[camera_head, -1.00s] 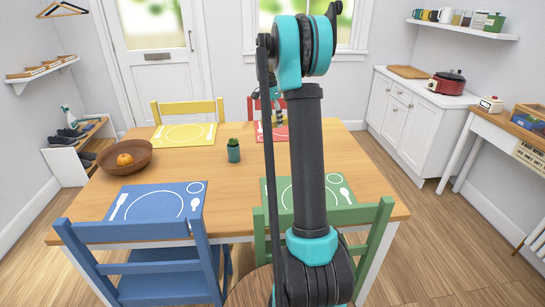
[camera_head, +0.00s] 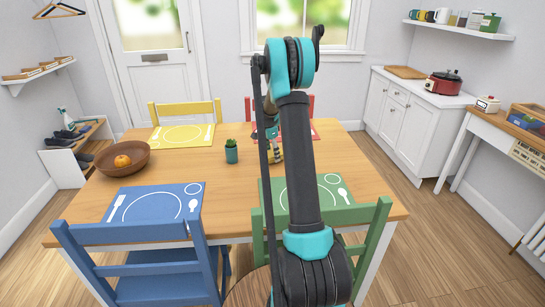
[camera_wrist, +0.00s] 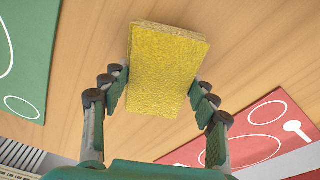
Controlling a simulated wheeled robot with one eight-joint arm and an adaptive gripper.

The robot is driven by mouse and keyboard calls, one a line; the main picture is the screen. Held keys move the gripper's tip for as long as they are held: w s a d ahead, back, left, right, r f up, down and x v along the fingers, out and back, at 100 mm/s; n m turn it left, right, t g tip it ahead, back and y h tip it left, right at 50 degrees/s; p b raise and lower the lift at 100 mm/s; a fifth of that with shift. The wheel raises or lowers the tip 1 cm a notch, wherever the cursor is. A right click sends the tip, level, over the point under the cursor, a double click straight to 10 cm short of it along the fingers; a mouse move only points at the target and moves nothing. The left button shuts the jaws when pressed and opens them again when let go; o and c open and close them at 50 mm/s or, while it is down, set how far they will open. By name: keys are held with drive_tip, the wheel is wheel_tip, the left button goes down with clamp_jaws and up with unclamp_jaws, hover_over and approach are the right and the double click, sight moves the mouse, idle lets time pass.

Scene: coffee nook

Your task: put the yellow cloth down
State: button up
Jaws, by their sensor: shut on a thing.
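The yellow cloth (camera_wrist: 166,62) is a thick, folded, rough-textured block in the wrist view. My gripper (camera_wrist: 160,90) is shut on it, with a finger on each side of its near end. The wood of the table (camera_wrist: 95,60) shows around it; I cannot tell whether the cloth touches the wood. In the head view my gripper (camera_head: 272,143) is partly hidden behind my arm, over the table between the red mat and the green mat. A little yellow shows there too.
A green mat (camera_wrist: 25,45) and a red mat (camera_wrist: 262,125) lie either side of the cloth. A potted plant (camera_head: 231,153) stands left of my gripper. A wooden bowl (camera_head: 113,168) with an orange fruit is farther left. Bare table shows right of my arm.

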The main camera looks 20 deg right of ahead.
sight(269, 154)
drive_tip(key=shift+f, duration=0.7)
drive_tip(key=o, duration=1.3)
drive_tip(key=shift+f, duration=0.1)
drive_tip(key=r, duration=0.4)
drive_tip(key=a+r, duration=0.1)
drive_tip(key=r, duration=0.7)
drive_tip(key=shift+s+a+r, duration=0.1)
drive_tip(key=shift+s+a, duration=0.1)
drive_tip(key=shift+a, duration=0.2)
drive_tip(key=shift+s, duration=0.1)
